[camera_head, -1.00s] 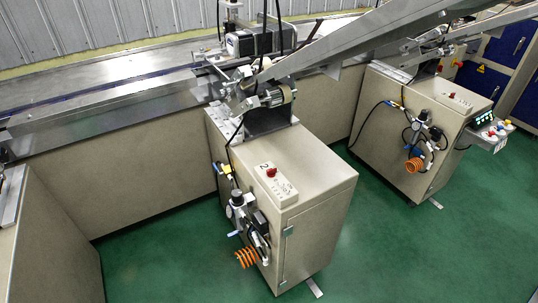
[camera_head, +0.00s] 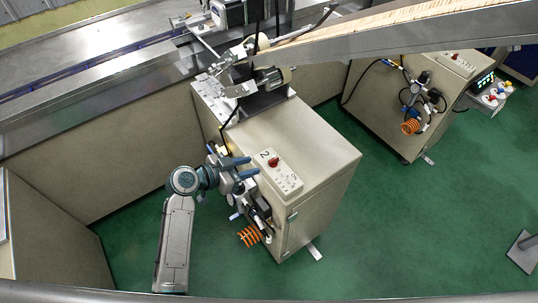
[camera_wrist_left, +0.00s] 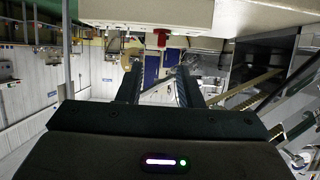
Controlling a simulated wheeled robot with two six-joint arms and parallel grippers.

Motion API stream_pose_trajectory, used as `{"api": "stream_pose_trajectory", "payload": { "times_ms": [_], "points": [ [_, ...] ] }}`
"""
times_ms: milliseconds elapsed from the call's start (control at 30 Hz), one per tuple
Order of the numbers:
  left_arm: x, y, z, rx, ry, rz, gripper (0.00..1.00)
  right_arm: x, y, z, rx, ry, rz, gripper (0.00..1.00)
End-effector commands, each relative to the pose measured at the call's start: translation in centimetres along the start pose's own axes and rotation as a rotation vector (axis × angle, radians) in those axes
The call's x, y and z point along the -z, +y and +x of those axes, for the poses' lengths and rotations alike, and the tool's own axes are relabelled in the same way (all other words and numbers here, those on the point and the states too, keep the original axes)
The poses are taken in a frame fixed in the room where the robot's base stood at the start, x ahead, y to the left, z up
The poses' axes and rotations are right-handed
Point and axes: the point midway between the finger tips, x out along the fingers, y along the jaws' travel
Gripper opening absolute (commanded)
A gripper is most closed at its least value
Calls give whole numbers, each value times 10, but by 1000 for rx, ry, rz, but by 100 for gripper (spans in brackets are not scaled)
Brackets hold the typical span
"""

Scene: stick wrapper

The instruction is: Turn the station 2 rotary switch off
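The station 2 rotary switch is a small red knob (camera_head: 274,161) on a pale panel (camera_head: 285,179) marked "2", on top of the beige cabinet (camera_head: 318,158). My left gripper (camera_head: 254,166) comes in from the left, just left of the knob, with its two fingers apart and pointing at it. In the left wrist view the red knob (camera_wrist_left: 161,38) hangs from the cabinet top at the upper edge, beyond the open fingers (camera_wrist_left: 157,80). Nothing is between the fingers. The knob's exact angle is too small to tell. My right gripper is not in view.
A regulator and hoses with an orange coil (camera_head: 249,236) hang on the cabinet's left side, close below my left gripper. A metal chute (camera_head: 400,38) passes above and behind. Another cabinet (camera_head: 390,105) stands at the right. The green floor (camera_head: 400,220) in front is clear.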

Motion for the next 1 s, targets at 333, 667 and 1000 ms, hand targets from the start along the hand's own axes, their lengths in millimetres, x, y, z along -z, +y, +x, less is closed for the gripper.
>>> {"api": "stream_pose_trajectory", "payload": {
  "times_ms": [333,667,1000],
  "points": [
    [3,0,64,0,0,-4,33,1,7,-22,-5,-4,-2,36],
    [0,0,85,2,-1,-1,33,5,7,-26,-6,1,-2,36],
    [0,0,85,2,-1,-1,5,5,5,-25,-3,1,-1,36]
  ]
}}
